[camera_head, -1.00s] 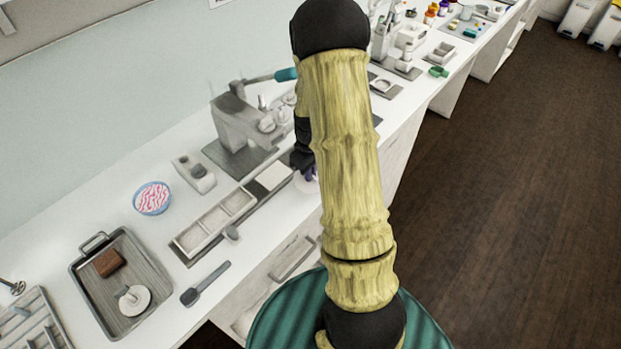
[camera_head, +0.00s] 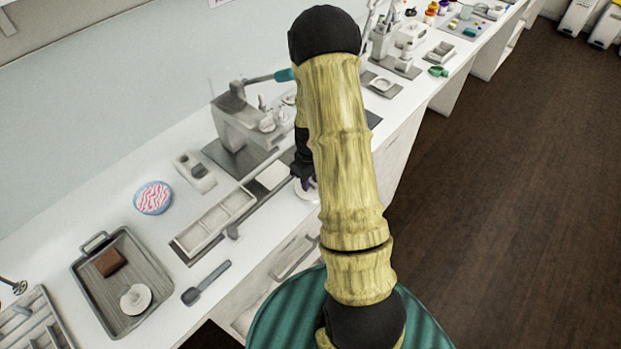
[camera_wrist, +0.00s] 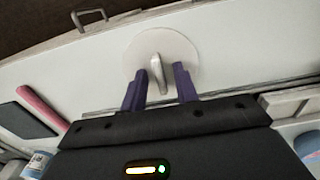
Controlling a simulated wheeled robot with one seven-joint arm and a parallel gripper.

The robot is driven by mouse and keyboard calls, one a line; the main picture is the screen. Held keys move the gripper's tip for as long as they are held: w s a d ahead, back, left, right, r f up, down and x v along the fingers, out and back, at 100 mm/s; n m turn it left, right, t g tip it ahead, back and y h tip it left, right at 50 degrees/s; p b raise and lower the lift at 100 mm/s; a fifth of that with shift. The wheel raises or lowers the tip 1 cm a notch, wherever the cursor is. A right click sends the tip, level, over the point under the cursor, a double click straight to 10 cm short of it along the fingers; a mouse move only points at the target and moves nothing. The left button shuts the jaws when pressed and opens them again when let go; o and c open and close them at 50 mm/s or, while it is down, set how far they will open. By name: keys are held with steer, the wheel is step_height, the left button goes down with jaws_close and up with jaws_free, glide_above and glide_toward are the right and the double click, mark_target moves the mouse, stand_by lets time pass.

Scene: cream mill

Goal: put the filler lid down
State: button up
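The filler lid (camera_wrist: 184,49), a white disc with a raised grip, lies on the white counter in the wrist view. It also shows in the head view (camera_head: 307,194), partly hidden by my arm, near the counter's front edge. My gripper (camera_wrist: 160,70) has its two purple fingers apart, one on each side of the lid's grip. A gap shows between the grip and the right finger; the left finger is very close to the grip, and I cannot tell if it touches. In the head view my gripper (camera_head: 308,183) is mostly hidden behind the arm.
A grey machine (camera_head: 240,122) stands behind the gripper. A long tray with compartments (camera_head: 190,240) lies to the left.

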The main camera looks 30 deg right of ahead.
steer(key=shift+r, duration=0.1)
step_height(320, 180, up, 12)
steer(key=b, duration=0.2)
stand_by(0.3)
stand_by(0.5)
steer(key=s+a+r+m+t, duration=0.1)
steer(key=s+a+r+m, duration=0.1)
steer(key=s+a, duration=0.4)
steer(key=s+a+r+m+t, duration=0.1)
steer(key=s+a+r+m, duration=0.1)
steer(key=s+a, duration=0.4)
steer(key=shift+s+a+r+t, duration=0.25)
steer(key=shift+a+t, duration=0.05)
steer(key=shift+a, duration=0.55)
steer(key=shift+w, duration=0.1)
steer(key=shift+s+d, duration=0.1)
steer(key=shift+s, duration=0.1)
